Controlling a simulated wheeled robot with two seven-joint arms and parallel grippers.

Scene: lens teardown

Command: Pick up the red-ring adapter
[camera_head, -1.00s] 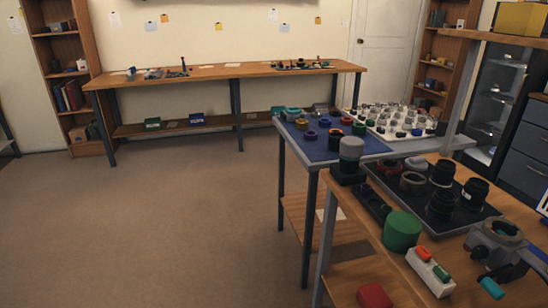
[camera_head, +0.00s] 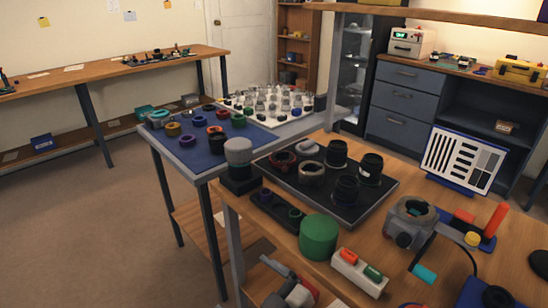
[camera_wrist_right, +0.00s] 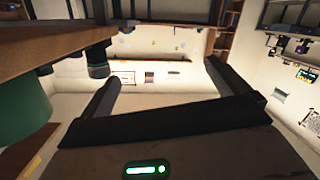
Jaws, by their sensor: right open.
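A dark-red ring (camera_head: 283,160) lies at the back left of the black tray (camera_head: 378,199) on the near bench; it looks like the red-ring adapter. My left gripper is not in view.
Black lens barrels (camera_head: 345,189) crowd the tray. A green cylinder (camera_head: 318,238), a grey-topped cylinder (camera_head: 238,152) and a white block with red and green pieces (camera_head: 358,272) stand near the left and front edges. A grey clamp-like device (camera_head: 410,222) stands to the right.

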